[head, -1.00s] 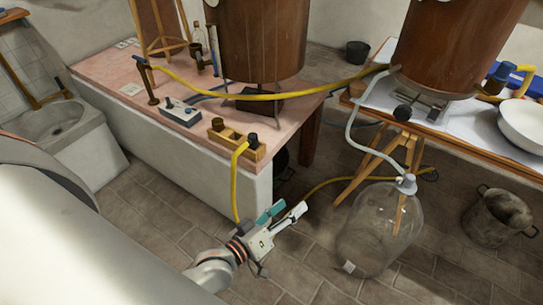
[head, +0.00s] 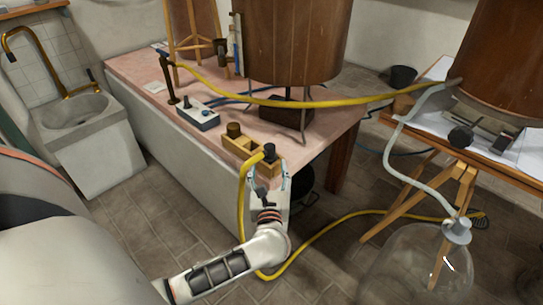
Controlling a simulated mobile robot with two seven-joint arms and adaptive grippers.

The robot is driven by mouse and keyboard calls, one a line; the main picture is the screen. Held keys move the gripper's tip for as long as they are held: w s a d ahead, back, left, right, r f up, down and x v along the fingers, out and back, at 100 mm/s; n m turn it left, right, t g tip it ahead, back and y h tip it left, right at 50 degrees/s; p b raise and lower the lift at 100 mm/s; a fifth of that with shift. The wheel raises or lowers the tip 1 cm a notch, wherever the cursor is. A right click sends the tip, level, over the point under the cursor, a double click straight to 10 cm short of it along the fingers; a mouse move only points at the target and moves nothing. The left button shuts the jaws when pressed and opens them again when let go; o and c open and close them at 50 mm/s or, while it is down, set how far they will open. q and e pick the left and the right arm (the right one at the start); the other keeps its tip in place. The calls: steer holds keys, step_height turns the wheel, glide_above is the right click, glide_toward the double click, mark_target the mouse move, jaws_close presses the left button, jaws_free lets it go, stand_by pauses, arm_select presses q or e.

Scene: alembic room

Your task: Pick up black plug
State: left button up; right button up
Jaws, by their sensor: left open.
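A small black plug (head: 269,152) stands upright at the near right end of a small wooden rack (head: 240,146) on the pink table. My left gripper (head: 270,171) is open. It is at the table's near corner, just below the plug in the picture, with its fingers pointing up towards it. The fingertips show no clear contact with the plug, and the gap in depth is hard to tell. The lower part of the plug is hidden. My right gripper is out of view.
A yellow hose (head: 241,200) hangs from the rack beside my left gripper and runs along the floor. A brown stopper (head: 233,130) stands in the rack. A blue-grey box (head: 199,115) and a wooden vat (head: 295,40) are behind. A glass carboy (head: 410,265) stands right.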

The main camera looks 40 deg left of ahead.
mark_target(270, 159)
arm_select(q)
steer(key=x, duration=0.6)
steer(key=shift+w+d+r+b, duration=0.1)
steer(key=shift+w+d+b, duration=0.05)
steer(key=shift+d+b, duration=0.15)
steer(key=c, duration=1.2)
